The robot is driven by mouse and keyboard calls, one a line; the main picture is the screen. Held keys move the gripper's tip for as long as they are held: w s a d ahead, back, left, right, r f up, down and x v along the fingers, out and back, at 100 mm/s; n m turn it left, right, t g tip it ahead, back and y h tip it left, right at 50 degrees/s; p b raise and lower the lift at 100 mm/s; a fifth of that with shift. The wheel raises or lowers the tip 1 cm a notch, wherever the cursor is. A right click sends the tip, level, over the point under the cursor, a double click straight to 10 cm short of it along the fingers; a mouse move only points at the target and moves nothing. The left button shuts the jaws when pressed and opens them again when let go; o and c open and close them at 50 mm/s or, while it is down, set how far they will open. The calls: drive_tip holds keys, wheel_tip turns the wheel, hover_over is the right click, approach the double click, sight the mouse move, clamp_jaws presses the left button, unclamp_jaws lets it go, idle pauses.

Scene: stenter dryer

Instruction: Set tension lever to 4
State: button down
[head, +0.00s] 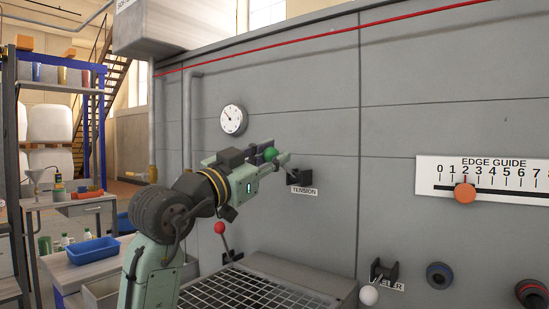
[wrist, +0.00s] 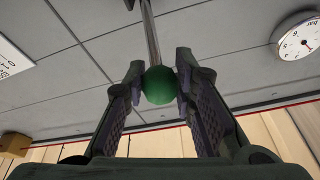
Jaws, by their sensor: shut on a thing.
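The tension lever has a green ball knob (head: 270,153) on a metal rod and a dark bracket (head: 300,178) on the grey machine wall. A "TENSION" label (head: 304,191) sits below the bracket. My gripper (head: 272,156) is at the knob. In the wrist view the green knob (wrist: 159,85) sits between the two finger pads of my gripper (wrist: 158,88), and the rod (wrist: 151,35) runs up from it. The gripper is shut on the knob. No scale numbers for this lever can be read.
A round dial gauge (head: 234,119) is on the wall above my arm. A red-knobbed lever (head: 220,228) and a metal grating (head: 255,292) are below. To the right are an edge guide scale (head: 485,180) with an orange knob and a white-knobbed lever (head: 369,295).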

drive_tip(key=shift+s+a+f+b, duration=0.15)
drive_tip(key=shift+f+b, duration=0.1)
drive_tip(key=shift+f, duration=0.25)
drive_tip(key=shift+s+d+f+b, duration=0.1)
drive_tip(key=shift+f+b, duration=0.1)
drive_tip(key=shift+f, duration=0.25)
drive_tip(key=c, duration=1.3)
unclamp_jaws()
drive_tip(key=shift+a, duration=0.1)
drive_tip(key=v, duration=1.2)
